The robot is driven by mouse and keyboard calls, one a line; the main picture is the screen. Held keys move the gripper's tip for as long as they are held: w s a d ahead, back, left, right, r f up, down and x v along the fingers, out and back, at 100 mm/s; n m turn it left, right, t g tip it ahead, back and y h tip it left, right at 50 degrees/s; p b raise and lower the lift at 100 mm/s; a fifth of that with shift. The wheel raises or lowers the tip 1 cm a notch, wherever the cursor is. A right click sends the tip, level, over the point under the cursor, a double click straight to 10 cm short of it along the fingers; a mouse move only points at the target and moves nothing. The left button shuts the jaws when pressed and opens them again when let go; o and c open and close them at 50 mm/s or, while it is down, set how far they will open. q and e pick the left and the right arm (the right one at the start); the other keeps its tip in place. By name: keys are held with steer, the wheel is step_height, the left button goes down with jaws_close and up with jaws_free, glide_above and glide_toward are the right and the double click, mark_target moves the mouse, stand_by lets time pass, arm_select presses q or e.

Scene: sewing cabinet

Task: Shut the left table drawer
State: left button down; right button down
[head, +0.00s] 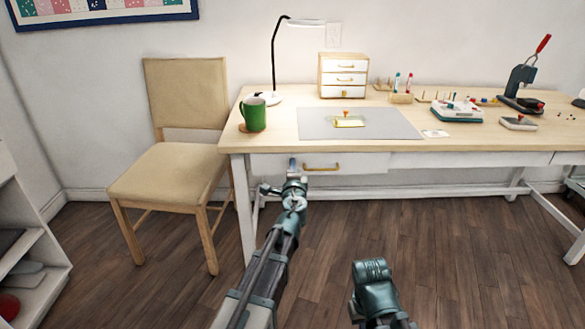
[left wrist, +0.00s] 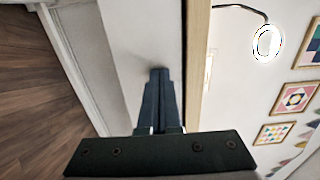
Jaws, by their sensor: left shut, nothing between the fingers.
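The left table drawer (head: 360,164) has a white front with a brass bar handle (head: 321,167), under the left part of the tabletop. Its front looks flush or nearly flush with the table; a small gap cannot be ruled out. My left gripper (head: 292,164) is shut and empty, at the drawer front left of the handle. In the left wrist view the closed fingers (left wrist: 160,73) point at the white front (left wrist: 138,35), touching it or very close. My right gripper is not in view; only part of my right arm shows at the bottom.
The wooden tabletop (head: 455,148) bears a green mug (head: 253,115) near its left edge, a grey mat (head: 390,128), a small drawer box (head: 343,76) and a lamp (head: 274,60). A chair (head: 165,170) stands left of the table. The floor in front is clear.

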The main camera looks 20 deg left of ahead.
arm_select(q)
steer(key=x, duration=0.4)
steer(key=shift+w, duration=0.1)
steer(key=shift+w+a, duration=0.1)
steer(key=shift+w, duration=0.15)
steer(key=v, duration=1.5)
